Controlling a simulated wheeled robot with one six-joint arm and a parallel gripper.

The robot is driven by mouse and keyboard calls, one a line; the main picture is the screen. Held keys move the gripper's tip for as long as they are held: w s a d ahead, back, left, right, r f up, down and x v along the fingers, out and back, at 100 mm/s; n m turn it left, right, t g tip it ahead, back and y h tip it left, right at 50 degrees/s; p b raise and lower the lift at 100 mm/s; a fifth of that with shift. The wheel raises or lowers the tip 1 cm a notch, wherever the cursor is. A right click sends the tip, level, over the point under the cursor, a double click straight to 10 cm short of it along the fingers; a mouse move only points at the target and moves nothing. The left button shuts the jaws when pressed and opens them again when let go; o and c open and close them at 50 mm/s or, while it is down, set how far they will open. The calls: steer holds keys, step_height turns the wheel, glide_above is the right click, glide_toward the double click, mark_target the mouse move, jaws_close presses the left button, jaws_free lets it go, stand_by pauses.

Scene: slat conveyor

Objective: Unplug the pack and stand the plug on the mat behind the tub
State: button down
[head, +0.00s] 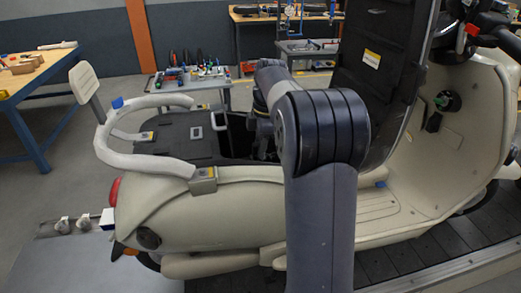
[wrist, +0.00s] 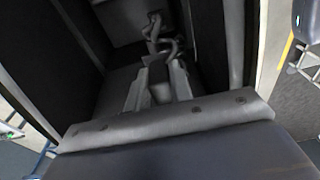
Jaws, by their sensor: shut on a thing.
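My gripper (wrist: 158,88) reaches down into the dark tub (wrist: 82,35) in the wrist view. Its two pale fingers are shut on a grey plug (wrist: 158,72), from which a thick curved cable (wrist: 160,30) runs to the far end. I cannot tell whether the plug is seated in the pack or free; the pack itself is not clear in the dark. In the head view my arm hides most of the gripper and the inside of the tub (head: 240,133). The black mat (head: 172,142) lies to the left of the tub opening, on the scooter's rear.
The raised seat (head: 376,65) stands to the right of the tub. A pale grab rail (head: 140,163) with a backrest (head: 83,82) curves around the mat. A grey square frame (head: 196,132) lies at the mat. A tool cart (head: 190,85) stands beyond.

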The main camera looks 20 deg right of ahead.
steer(key=shift+r+p, duration=4.35)
steer(key=shift+r, duration=0.25)
steer(key=shift+r+p, duration=0.4)
steer(key=shift+r, duration=0.55)
steer(key=shift+r, duration=0.15)
steer(key=shift+r, duration=0.15)
step_height(320, 180, up, 10)
steer(key=shift+r, duration=0.25)
steer(key=shift+a, duration=0.1)
steer(key=a, duration=1.6)
steer(key=shift+w+a, duration=0.25)
steer(key=shift+w, duration=0.05)
steer(key=shift+f, duration=0.1)
